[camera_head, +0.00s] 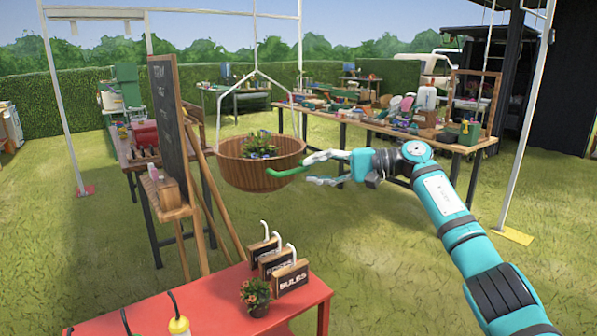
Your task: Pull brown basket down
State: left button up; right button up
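The brown basket (240,176) is a round wooden bowl hanging by thin white straps from an overhead frame, level, with a flowering plant (258,145) in it. My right gripper (308,171) is just right of the basket, with its two fingers spread apart and nothing clearly between them. My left gripper is not in view.
A red table (215,300) with small black signs (290,277) and a potted plant (257,292) stands in front. A chalkboard (172,120) on an easel is to the left. A cluttered wooden table (400,130) stands behind. Grass below the basket is open.

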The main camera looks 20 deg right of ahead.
jog(key=v, duration=0.7)
